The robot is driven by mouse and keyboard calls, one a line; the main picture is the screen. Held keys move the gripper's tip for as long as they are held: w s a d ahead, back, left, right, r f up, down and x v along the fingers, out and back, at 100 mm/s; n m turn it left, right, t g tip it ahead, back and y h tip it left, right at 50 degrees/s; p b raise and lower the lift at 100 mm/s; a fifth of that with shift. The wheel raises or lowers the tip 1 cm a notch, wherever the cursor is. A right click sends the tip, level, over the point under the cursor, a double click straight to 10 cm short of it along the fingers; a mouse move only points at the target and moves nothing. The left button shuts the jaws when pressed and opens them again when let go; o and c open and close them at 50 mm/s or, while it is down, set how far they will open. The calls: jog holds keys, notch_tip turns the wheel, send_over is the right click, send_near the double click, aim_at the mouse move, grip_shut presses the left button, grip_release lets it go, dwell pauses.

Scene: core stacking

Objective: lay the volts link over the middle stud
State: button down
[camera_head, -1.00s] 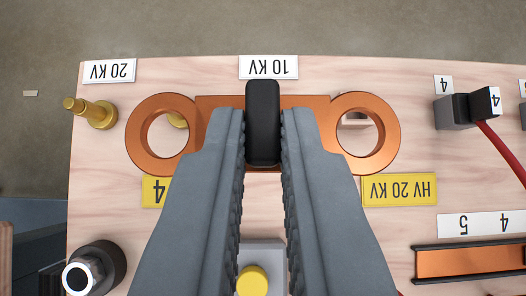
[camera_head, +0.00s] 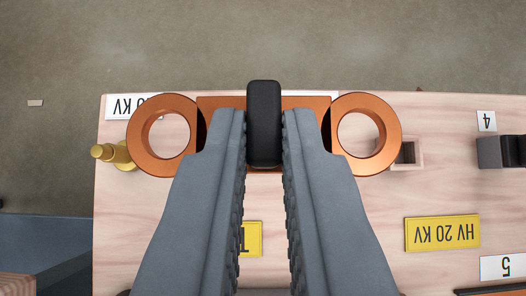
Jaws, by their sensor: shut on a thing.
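My gripper (camera_head: 264,140) is shut on the black handle (camera_head: 263,100) of a copper-coloured link. The link (camera_head: 215,103) is a flat bar with a ring at each end, held above the board. Its left ring (camera_head: 140,140) overlaps the inner part of a brass stud in the picture. This stud (camera_head: 103,152) stands at the board's left edge below a white 20 KV label (camera_head: 120,106).
A square wooden socket (camera_head: 411,153) lies just right of the right ring. A dark block (camera_head: 490,152) stands at the right edge. A yellow HV 20 KV plate (camera_head: 442,232) lies lower right. Bare floor (camera_head: 300,45) lies beyond the board's far edge.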

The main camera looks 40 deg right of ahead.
jog(key=shift+f, duration=2.5)
jog(key=shift+f, duration=2.5)
jog(key=c, duration=1.4)
grip_release()
jog(key=shift+s, duration=0.1)
jog(key=v, duration=1.7)
jog(key=shift+a+r, duration=0.1)
jog(key=shift+a, duration=0.05)
